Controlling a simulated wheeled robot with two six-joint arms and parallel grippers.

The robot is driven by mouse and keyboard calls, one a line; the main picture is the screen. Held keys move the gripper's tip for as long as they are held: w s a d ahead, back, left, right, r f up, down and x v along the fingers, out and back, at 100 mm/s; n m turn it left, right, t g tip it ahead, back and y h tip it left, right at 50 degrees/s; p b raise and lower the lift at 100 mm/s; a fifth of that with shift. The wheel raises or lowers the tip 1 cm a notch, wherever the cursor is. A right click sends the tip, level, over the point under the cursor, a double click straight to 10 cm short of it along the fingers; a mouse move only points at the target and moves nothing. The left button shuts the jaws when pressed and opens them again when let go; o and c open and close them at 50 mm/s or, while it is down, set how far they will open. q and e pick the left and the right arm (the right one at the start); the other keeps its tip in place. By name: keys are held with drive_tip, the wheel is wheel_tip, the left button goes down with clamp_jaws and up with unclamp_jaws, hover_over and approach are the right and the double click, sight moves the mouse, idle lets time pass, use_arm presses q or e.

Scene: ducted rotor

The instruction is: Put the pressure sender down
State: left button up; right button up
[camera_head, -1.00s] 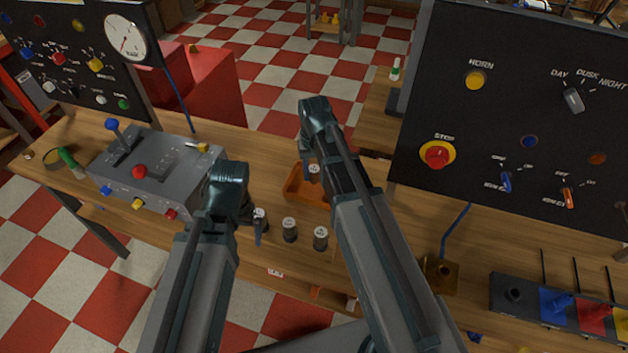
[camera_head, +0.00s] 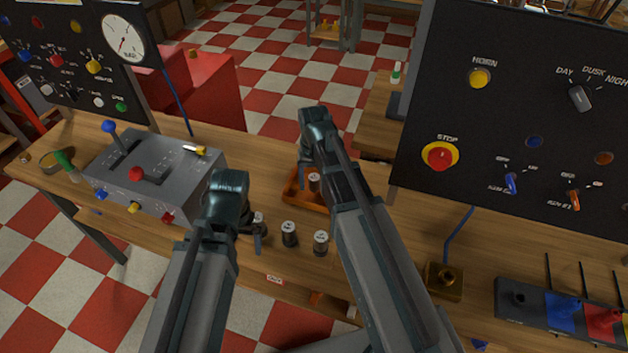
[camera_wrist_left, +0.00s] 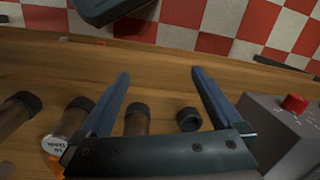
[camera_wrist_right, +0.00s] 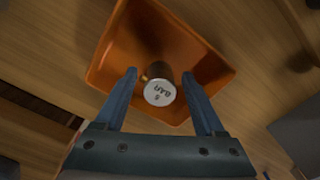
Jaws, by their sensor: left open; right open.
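The pressure sender, a dark short cylinder with a white top marked "BAR" (camera_wrist_right: 160,90), is in the orange tray (camera_wrist_right: 117,50). It also shows in the head view (camera_head: 314,182), seemingly upright in the tray (camera_head: 291,190). My right gripper (camera_wrist_right: 160,74) is open, with one finger on each side of the sender and gaps visible between. The sender's base is partly hidden. My left gripper (camera_wrist_left: 160,73) is open and empty over the table, close to several dark-capped cylinders; it shows left of the tray in the head view (camera_head: 256,238).
A grey lever console (camera_head: 150,170) is at the left, and a black switch panel (camera_head: 520,110) stands at the right. A brass block (camera_head: 443,279) sits on the table at the right.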

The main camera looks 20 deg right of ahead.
sight(314, 177)
use_arm(q)
drive_tip(key=shift+r, duration=0.15)
use_arm(e)
drive_tip(key=shift+r, duration=0.15)
use_arm(q)
wheel_tip(314, 177, up, 12)
drive_tip(key=p, duration=1.2)
use_arm(e)
wheel_tip(314, 177, up, 12)
use_arm(q)
drive_tip(key=shift+f, duration=0.2)
use_arm(e)
drive_tip(key=shift+f, duration=0.2)
use_arm(q)
wheel_tip(314, 177, down, 12)
drive_tip(key=b, duration=1.2)
use_arm(e)
wheel_tip(314, 177, down, 12)
drive_tip(key=shift+r, duration=0.1)
use_arm(q)
drive_tip(key=shift+r, duration=0.1)
drive_tip(key=shift+r, duration=0.2)
use_arm(e)
drive_tip(key=shift+r, duration=0.25)
